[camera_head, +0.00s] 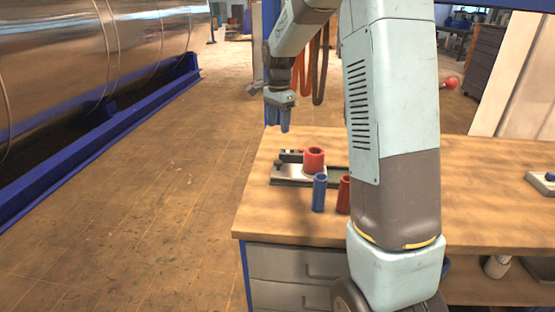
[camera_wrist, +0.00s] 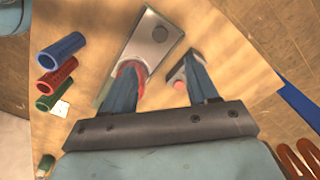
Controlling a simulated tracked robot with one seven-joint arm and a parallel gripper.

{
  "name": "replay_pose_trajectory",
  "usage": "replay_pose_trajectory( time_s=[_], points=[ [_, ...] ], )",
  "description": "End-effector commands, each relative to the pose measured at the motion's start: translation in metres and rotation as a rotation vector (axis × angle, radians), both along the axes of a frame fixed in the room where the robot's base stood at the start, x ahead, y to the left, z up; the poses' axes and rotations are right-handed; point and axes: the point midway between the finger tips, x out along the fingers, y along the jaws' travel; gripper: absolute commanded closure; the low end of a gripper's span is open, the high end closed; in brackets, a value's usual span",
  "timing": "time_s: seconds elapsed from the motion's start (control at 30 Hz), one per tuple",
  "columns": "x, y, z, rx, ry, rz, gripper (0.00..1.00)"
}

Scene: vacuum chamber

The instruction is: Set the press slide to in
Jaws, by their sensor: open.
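The press fixture sits on the wooden bench (camera_head: 470,185), partly hidden behind my arm. In the head view it has a flat metal base (camera_head: 290,174), a red hollow cylinder (camera_head: 314,161) and a low dark block (camera_head: 290,156) at its left end. My gripper (camera_head: 278,122) is open and empty, above and behind the fixture's left end. In the wrist view my gripper (camera_wrist: 161,66) has its fingers apart. A light metal plate (camera_wrist: 150,38) lies beyond them, and the red cylinder (camera_wrist: 128,68) is partly hidden by the left finger. I cannot tell the slide's position.
A blue tube (camera_head: 319,193) and a red tube (camera_head: 344,194) stand in front of the fixture. The wrist view also shows a green tube (camera_wrist: 57,97). Drawers (camera_head: 295,263) are under the bench. A large metal chamber (camera_head: 100,60) stands left, with open floor between.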

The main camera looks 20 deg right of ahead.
Motion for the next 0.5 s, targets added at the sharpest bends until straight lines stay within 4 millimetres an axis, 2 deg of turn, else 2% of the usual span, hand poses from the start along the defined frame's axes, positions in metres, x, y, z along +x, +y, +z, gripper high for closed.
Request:
replay_pose_trajectory(
  time_s=[0.27, 0.5],
  points=[
    [0.003, 0.000, -0.023, 0.000, 0.008, -0.012, 0.41],
    [0.002, 0.000, -0.064, 0.001, 0.009, -0.010, 0.41]
  ],
)
